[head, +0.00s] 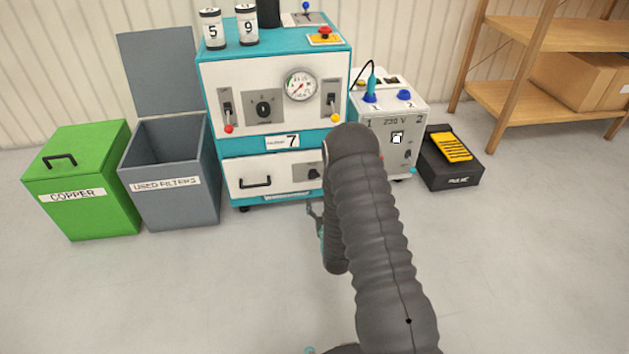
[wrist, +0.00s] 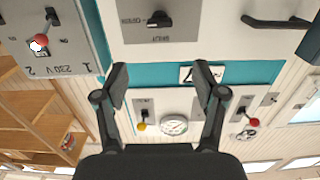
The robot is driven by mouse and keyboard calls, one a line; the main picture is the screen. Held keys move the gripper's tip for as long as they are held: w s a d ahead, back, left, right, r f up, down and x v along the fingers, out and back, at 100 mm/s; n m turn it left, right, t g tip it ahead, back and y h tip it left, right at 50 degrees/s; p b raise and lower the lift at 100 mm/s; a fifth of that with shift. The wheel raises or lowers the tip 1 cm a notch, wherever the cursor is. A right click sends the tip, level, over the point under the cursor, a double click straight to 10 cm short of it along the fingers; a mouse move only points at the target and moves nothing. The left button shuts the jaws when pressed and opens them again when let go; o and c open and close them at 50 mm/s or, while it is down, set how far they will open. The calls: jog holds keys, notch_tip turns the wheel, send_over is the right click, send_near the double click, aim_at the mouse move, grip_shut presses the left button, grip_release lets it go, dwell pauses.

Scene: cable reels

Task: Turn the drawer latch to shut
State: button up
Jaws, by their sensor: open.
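The drawer latch (head: 313,173) is a black knob on a small grey plate, at the right of the white drawer front (head: 240,170) low on the teal and white cabinet. It is partly behind my arm in the head view. In the upside-down wrist view the latch (wrist: 159,20) shows whole at the top middle, its knob lying roughly sideways. The plate's lettering is too small to read surely. My gripper (wrist: 163,73) is open and empty, its fingers apart, with a gap between them and the latch. In the head view it is mostly hidden behind my arm.
The drawer's black handle (head: 255,182) is left of the latch. A gauge (head: 300,86), a rotary knob and two levers sit above. A grey 230 V box (head: 400,125) stands right of the cabinet, a grey bin (head: 165,205) left. The floor in front is clear.

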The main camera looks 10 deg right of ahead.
aim_at(314, 177)
jog(key=w, duration=0.9)
jog(key=w+f+b, duration=0.1)
jog(key=w, duration=0.3)
jog(key=shift+w, duration=0.15)
jog(key=c, duration=1.1)
jog(key=shift+c, duration=0.2)
